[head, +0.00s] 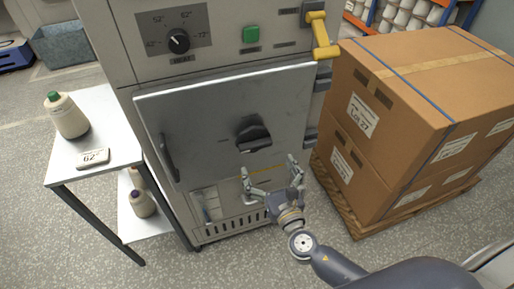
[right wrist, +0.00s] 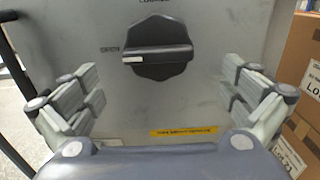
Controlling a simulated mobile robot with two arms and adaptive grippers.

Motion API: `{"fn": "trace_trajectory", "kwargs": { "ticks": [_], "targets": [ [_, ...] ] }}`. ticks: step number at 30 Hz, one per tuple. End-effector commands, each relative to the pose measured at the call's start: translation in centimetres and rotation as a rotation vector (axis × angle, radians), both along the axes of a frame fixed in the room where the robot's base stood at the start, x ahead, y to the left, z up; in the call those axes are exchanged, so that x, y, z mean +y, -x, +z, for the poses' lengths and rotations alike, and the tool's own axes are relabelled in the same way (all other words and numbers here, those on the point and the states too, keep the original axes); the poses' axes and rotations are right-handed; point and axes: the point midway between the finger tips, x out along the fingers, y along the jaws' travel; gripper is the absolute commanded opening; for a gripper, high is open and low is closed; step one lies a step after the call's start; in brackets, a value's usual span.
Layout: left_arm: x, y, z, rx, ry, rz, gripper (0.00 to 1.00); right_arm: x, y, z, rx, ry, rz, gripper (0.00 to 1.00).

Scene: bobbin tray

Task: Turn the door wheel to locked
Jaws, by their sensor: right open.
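The door wheel (head: 253,137) is a black knob with a bar grip on the grey cabinet door (head: 200,110). In the right wrist view the wheel (right wrist: 158,48) has its bar lying about level, with a white mark at its left end. The mark is near a small label on the left; another label above is cut off by the frame edge. My right gripper (head: 272,172) is open and empty in front of the door, just below the wheel and apart from it. In the right wrist view its fingers (right wrist: 160,95) spread to either side, below the wheel. My left gripper is not in view.
A dark door handle (head: 170,157) is at the door's left. A yellow lever (head: 322,35) sticks out at the upper right. Stacked cartons (head: 400,110) on a pallet stand close on the right.

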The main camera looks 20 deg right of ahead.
Motion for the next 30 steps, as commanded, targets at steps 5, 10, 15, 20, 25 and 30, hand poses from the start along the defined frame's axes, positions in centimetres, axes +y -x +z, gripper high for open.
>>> {"fn": "trace_trajectory", "kwargs": {
  "ticks": [5,10,15,20,25,30],
  "targets": [
    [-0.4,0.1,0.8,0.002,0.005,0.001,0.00,0.2,-3.6,0.2,-0.001,-0.001,-0.001,1.00],
    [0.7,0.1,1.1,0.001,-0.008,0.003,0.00,0.2,-6.0,0.1,0.001,-0.003,0.000,1.00],
    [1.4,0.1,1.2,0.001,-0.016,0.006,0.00,0.3,-7.2,-0.1,0.003,-0.003,0.000,1.00],
    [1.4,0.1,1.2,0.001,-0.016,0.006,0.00,0.3,-7.4,-0.1,0.003,-0.003,0.001,1.00],
    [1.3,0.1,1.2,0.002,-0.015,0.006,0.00,0.3,-7.3,-0.1,0.003,-0.003,0.001,0.91],
    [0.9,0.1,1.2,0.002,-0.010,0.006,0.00,0.3,-7.3,-0.1,0.003,-0.004,0.001,0.62]
  ]
}}
